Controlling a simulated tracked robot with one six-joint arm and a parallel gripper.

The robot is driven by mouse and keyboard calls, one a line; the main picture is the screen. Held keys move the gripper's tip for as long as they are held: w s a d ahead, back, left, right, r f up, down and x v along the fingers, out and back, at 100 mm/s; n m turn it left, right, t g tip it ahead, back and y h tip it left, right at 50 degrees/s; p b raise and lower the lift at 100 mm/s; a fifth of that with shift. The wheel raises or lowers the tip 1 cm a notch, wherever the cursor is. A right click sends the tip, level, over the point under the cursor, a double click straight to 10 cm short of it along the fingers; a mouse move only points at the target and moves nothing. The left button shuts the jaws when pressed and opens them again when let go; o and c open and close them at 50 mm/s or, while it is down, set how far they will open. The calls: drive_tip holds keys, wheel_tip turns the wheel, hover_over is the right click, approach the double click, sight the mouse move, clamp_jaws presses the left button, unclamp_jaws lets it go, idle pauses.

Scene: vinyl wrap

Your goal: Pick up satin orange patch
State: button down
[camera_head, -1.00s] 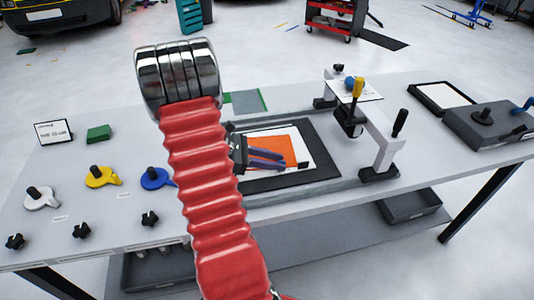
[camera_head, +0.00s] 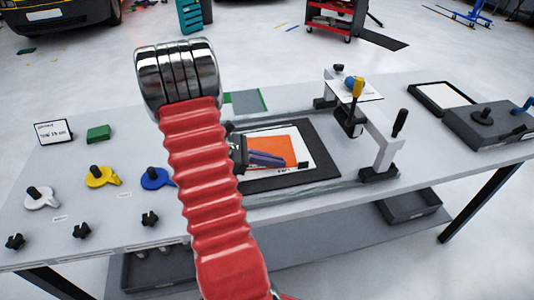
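The satin orange patch (camera_head: 284,147) lies on a white sheet (camera_head: 304,142) on a black mat (camera_head: 325,160) in the middle of the table. My gripper (camera_head: 284,162), with its blue-purple fingers, reaches in from the left, low over the patch. Its fingers are together and cover part of the patch's near side. I cannot tell whether any of the patch is pinched between them. The patch's left part is hidden by my gripper and red arm.
A grey frame with a yellow-handled tool (camera_head: 357,88) and a black handle (camera_head: 399,122) stands right of the mat. Blue (camera_head: 156,179), yellow (camera_head: 102,177) and white (camera_head: 40,198) knobbed pieces and a green block (camera_head: 98,133) lie left.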

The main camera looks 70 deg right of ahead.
drive_tip(key=shift+r, duration=0.1)
idle(0.3)
wheel_tip(320, 180, up, 18)
idle(0.6)
